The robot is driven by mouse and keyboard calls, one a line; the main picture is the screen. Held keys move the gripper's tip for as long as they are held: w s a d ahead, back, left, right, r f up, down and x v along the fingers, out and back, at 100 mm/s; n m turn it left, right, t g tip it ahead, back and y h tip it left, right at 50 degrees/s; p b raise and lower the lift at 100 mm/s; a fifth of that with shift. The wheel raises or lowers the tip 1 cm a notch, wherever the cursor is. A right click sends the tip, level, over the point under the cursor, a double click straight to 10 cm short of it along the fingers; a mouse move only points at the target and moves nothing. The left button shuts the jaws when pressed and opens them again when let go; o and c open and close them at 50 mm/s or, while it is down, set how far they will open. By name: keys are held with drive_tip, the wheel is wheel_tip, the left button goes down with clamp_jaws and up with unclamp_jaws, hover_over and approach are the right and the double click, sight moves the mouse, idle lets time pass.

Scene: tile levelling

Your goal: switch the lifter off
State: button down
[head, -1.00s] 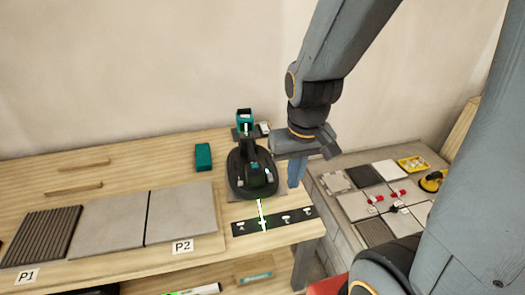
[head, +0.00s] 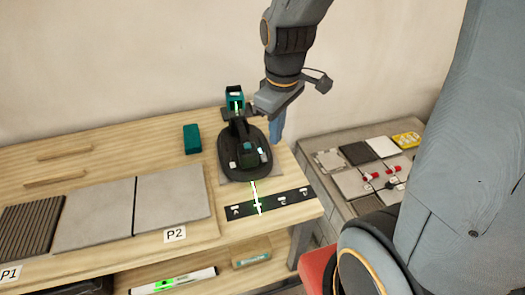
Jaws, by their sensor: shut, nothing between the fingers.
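The lifter (head: 235,170) is a round black suction cup with a black raised handle and small teal and white parts on top. It sits on a grey tile (head: 269,174) at the right end of the wooden bench.
A teal laser level (head: 235,98) stands behind the lifter, and a bright line crosses the black strip (head: 270,204) in front. A teal block (head: 192,139) and grey tiles (head: 174,196) lie left. A lower stand with tiles (head: 352,184) is at right.

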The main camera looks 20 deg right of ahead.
sight(263, 155)
drive_tip(key=w+n+b, duration=0.3)
drive_tip(key=w+n, duration=0.4)
drive_tip(key=n, duration=0.3)
drive_tip(key=shift+w+a+r, duration=0.15)
drive_tip(key=shift+a+r, duration=0.1)
drive_tip(key=shift+r, duration=0.1)
drive_tip(key=f, duration=0.4)
drive_tip(key=w+f+p, duration=0.1)
drive_tip(key=f, duration=0.4)
drive_tip(key=w+f, duration=0.1)
drive_tip(key=f, duration=0.4)
drive_tip(key=shift+p, duration=0.35)
